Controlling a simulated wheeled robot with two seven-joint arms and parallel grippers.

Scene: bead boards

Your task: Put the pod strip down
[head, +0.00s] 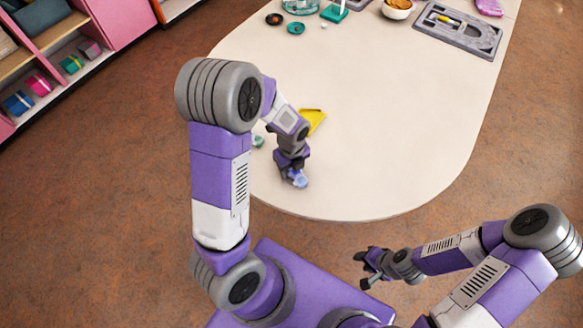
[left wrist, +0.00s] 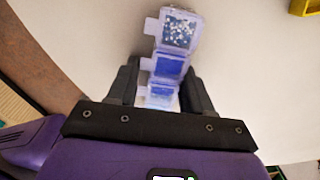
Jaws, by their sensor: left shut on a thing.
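The pod strip (left wrist: 171,62) is a row of clear bluish compartments. In the left wrist view its far compartment holds pale and blue beads, and the ones nearer my gripper look blue. My left gripper (left wrist: 165,92) is shut on its near end. In the head view the strip (head: 299,180) shows small and blurred below my left gripper (head: 293,172), over the near left part of the table (head: 380,120). I cannot tell whether it touches the table. My right gripper (head: 366,268) hangs off the table's near edge, apart from the strip; its fingers look spread and empty.
A yellow tray (head: 314,120) lies behind my left gripper, and a small green thing (head: 258,141) lies to its left. A grey tool tray (head: 458,28), a bowl (head: 397,8) and small teal items stand at the far end. The table's middle and right are clear.

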